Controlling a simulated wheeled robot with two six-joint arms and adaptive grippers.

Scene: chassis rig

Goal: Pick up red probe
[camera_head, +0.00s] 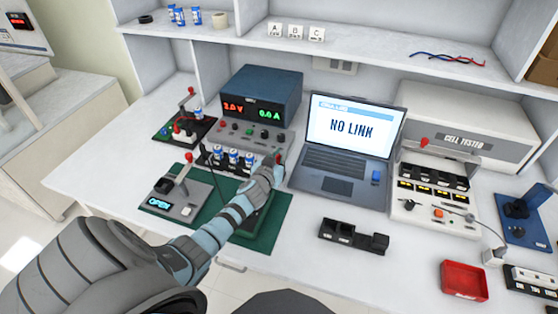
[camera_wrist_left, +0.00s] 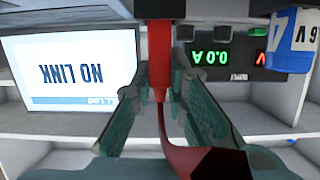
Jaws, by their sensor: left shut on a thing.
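The red probe (camera_wrist_left: 159,55) stands between the two fingers of my left gripper (camera_wrist_left: 158,90) in the left wrist view, and the fingers are shut on it. A red lead (camera_wrist_left: 185,150) curves away from its end. In the head view my left gripper (camera_head: 272,172) is over the green mat (camera_head: 270,222), in front of the power supply. A small red part of the probe (camera_head: 279,160) shows at the fingertips; the gripper and arm hide the rest. My right gripper is not in view.
The power supply (camera_head: 262,92) stands behind the gripper, with several blue-and-white cells (camera_head: 233,156) in front of it. A laptop (camera_head: 345,150) reading NO LINK is to the right. A black holder (camera_head: 353,237) and red tray (camera_head: 464,280) lie nearer the front edge.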

